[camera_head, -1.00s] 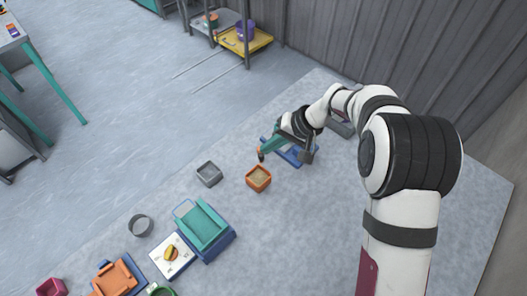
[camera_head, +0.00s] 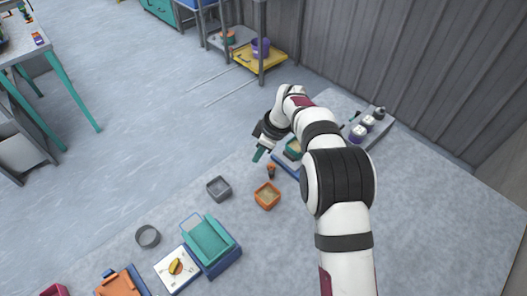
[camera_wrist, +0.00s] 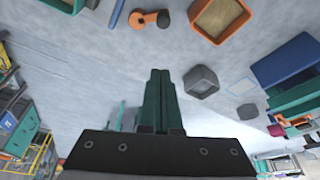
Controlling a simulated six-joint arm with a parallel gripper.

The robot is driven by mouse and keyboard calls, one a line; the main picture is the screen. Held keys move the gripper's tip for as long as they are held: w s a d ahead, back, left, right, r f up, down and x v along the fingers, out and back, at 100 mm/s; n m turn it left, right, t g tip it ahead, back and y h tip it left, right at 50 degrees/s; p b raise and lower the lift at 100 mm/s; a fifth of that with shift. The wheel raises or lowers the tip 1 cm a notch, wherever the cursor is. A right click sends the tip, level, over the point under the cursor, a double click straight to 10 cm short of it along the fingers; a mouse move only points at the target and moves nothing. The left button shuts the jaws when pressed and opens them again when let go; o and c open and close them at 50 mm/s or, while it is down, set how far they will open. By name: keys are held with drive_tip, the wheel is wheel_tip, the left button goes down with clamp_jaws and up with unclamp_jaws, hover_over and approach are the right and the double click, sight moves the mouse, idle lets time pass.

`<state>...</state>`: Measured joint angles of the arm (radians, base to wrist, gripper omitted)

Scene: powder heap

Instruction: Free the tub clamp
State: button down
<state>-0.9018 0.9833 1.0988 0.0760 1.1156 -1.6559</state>
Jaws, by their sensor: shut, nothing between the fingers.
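A teal tub (camera_head: 293,149) with pale contents sits on a blue base (camera_head: 285,167), partly hidden behind my arm. An orange piece with a dark end (camera_head: 271,171) stands at the base's left edge and looks like the clamp's handle. The wrist view shows this orange handle (camera_wrist: 150,19) near the top, beside a thin blue strip (camera_wrist: 117,12). I cannot tell whether the clamp is locked. My gripper (camera_head: 259,155) is left of the base, apart from the handle. In the wrist view its teal fingers (camera_wrist: 160,75) are together and empty.
An orange bin of tan powder (camera_head: 267,187) and an empty grey bin (camera_head: 219,188) stand nearby. A teal tray (camera_head: 210,240), a white scale (camera_head: 178,270) and a grey round bowl (camera_head: 148,237) lie lower left. Bottles stand right, behind my arm.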

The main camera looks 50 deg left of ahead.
sight(273, 172)
drive_tip(key=x, duration=0.5)
drive_tip(key=shift+f, duration=0.4)
drive_tip(key=d, duration=0.1)
drive_tip(key=w+d, duration=0.1)
drive_tip(key=d, duration=0.1)
drive_tip(key=shift+w+r, duration=0.2)
drive_tip(key=shift+w, duration=0.15)
drive_tip(key=shift+w+d, duration=0.1)
drive_tip(key=shift+d, duration=0.15)
drive_tip(key=shift+w+d+n+g, duration=0.15)
drive_tip(key=shift+d+n+g, duration=0.15)
drive_tip(key=shift+n, duration=0.7)
drive_tip(key=n, duration=0.2)
drive_tip(key=w+d+n+h, duration=0.1)
drive_tip(key=n, duration=0.1)
drive_tip(key=shift+g, duration=0.4)
drive_tip(key=shift+w+d, duration=0.15)
drive_tip(key=shift+w, duration=0.15)
